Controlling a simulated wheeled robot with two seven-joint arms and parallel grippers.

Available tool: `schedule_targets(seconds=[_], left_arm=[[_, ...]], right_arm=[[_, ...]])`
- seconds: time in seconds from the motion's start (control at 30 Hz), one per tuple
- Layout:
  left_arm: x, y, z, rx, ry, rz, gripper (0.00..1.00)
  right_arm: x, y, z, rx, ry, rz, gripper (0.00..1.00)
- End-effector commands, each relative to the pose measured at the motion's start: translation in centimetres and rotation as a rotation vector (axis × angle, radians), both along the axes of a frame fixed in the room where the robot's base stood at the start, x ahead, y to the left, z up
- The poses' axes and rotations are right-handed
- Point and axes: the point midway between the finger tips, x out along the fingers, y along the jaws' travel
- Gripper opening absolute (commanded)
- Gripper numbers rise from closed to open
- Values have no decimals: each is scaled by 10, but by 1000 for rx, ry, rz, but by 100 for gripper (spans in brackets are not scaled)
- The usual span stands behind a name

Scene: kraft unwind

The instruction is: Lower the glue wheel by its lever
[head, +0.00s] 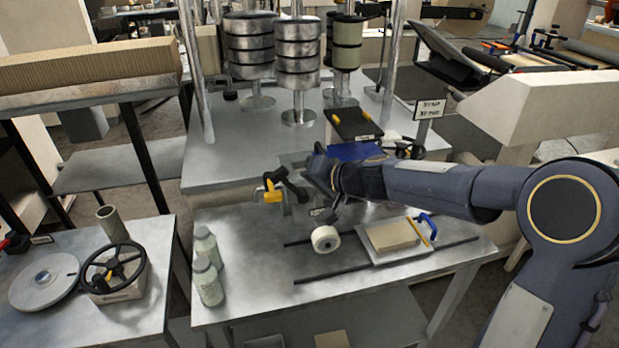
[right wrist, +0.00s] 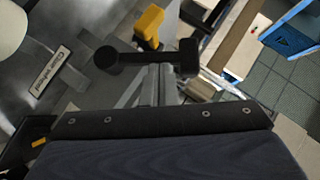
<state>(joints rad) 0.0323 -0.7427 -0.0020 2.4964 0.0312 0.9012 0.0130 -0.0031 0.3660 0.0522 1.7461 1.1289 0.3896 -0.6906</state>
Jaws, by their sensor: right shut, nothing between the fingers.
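A yellow grip (head: 272,191), which I take for the lever's handle, stands above the middle of the metal bench, beside a black bar. In the right wrist view the yellow grip (right wrist: 149,22) is at the top, just beyond the black bar (right wrist: 150,58) with its round end. My right gripper (head: 310,178) is just right of these parts, shut and empty; its fingertips are hard to make out, and I cannot tell whether they touch the bar. A white wheel (head: 326,239), perhaps the glue wheel, is low on the bench below my right wrist. My left gripper is out of view.
Two pale bottles (head: 207,262) stand at the bench's left. A tray with a tan block (head: 391,237) and blue handle lies right of the white wheel, between dark rails. A side table (head: 60,320) holds a black handwheel (head: 113,268). Bare metal lies at the bench front.

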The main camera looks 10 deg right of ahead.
Motion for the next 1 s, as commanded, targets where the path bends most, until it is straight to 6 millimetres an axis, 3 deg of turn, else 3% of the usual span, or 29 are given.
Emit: schedule_targets(seconds=[0.2, 1.0], left_arm=[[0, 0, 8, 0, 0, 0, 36], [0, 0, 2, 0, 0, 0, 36]], right_arm=[[-1, 15, -1, -165, -7, 6, 0], [-1, 28, -11, -153, -1, 1, 0]])
